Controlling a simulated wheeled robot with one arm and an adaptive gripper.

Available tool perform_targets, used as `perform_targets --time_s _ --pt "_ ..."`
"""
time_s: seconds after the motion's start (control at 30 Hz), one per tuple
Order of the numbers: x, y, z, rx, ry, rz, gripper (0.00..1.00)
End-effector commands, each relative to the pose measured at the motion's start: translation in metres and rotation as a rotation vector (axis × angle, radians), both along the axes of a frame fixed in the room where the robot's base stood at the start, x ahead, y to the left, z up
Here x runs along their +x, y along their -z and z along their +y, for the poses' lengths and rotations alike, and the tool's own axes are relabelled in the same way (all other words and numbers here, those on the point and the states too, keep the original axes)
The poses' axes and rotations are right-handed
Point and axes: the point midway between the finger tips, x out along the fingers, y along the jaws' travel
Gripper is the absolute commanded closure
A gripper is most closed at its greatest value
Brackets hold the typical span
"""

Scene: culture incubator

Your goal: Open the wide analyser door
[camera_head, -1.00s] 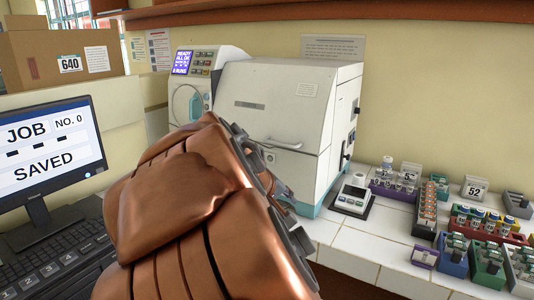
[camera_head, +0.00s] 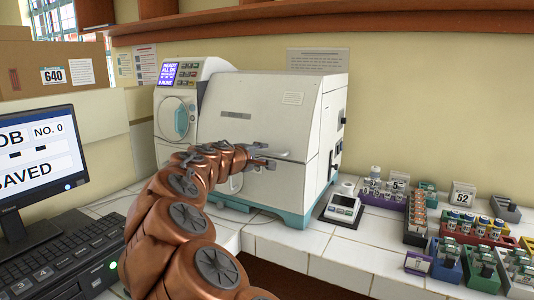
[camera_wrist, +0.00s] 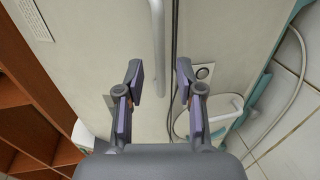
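The white analyser (camera_head: 225,95) stands on the tiled bench against the wall. Its wide door (camera_head: 285,120) is the large front panel and looks closed. A pale bar handle (camera_head: 284,155) runs across the door. In the wrist view the handle (camera_wrist: 158,45) lies in line with the gap between my fingers, just beyond or at the tips. My gripper (camera_head: 264,156) is at the door front by the handle. In the wrist view my gripper (camera_wrist: 159,75) is open, with one finger on each side and nothing clamped. A round lock (camera_wrist: 203,72) shows beside one finger.
A narrower unit with a small round-windowed door (camera_head: 176,119) adjoins on the left. A small device (camera_head: 343,207) stands right of the analyser, then several vial racks (camera_head: 466,222). A monitor (camera_head: 40,150) and keyboard (camera_head: 62,250) are at left. Bare tiles lie in front.

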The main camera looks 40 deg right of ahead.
Motion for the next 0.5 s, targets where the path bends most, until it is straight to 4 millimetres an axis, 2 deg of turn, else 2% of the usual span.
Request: perform_targets --time_s 0.2,0.5 --pt "0.005 0.005 -0.026 0.000 0.004 0.000 0.63" --pt "0.010 0.008 -0.039 0.001 0.003 0.000 0.63"
